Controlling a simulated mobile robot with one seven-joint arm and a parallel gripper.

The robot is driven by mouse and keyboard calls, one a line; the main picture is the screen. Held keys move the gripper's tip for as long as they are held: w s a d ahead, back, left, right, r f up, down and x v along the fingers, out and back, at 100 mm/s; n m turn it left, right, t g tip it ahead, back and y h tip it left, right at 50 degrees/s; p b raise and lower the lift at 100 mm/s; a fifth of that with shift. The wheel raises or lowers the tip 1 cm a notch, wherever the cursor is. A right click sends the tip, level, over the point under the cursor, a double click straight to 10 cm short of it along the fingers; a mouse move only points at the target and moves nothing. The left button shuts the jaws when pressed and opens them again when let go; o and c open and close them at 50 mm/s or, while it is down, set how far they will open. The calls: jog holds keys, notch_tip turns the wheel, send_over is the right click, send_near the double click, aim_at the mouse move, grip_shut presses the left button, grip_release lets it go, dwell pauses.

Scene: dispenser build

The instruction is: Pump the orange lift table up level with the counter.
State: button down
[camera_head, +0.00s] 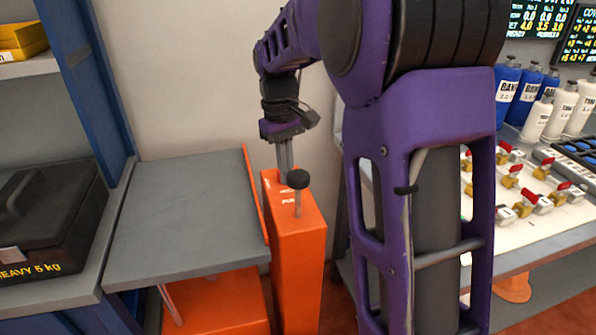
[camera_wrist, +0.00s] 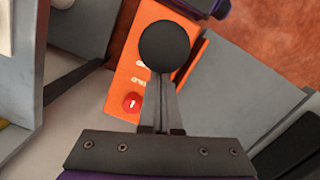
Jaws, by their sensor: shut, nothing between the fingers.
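The orange lift table (camera_head: 228,304) stands at lower left in the head view, with a flat grey top (camera_head: 185,222) that carries nothing. Beside it rises an orange pump column (camera_head: 297,262) with a thin lever ending in a round black knob (camera_head: 298,179). My gripper (camera_head: 285,170) points down over the column, its fingers shut and empty. In the wrist view the fingertips (camera_wrist: 161,80) lie right at the edge of the knob (camera_wrist: 165,46); I cannot tell whether they touch. The counter (camera_head: 545,240) is at right, partly hidden by my arm.
A black case (camera_head: 45,222) marked heavy 5 kg sits on the shelf left of the lift table. A red button (camera_wrist: 131,103) is on the column's top. Valves (camera_head: 537,200) and several bottles (camera_head: 507,92) stand on the counter.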

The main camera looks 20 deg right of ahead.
aim_at(297, 173)
notch_tip(297, 173, up, 15)
jog(key=w+p, duration=0.1)
jog(key=p, duration=0.2)
jog(key=shift+w+a+r, duration=0.15)
jog(key=shift+w+a, duration=0.05)
jog(key=shift+a, duration=0.1)
jog(key=s+f+p, duration=0.1)
jog(key=s+d+f+p, duration=0.1)
jog(key=s+f+p, duration=0.1)
jog(key=shift+s+d, duration=0.25)
jog(key=shift+s, duration=0.15)
jog(key=shift+f, duration=0.15)
dwell(0.3)
jog(key=f+b, duration=0.6)
jog(key=b, duration=0.1)
jog(key=shift+s+d+f, duration=0.15)
jog(key=shift+s+f, duration=0.15)
jog(key=shift+f, duration=0.1)
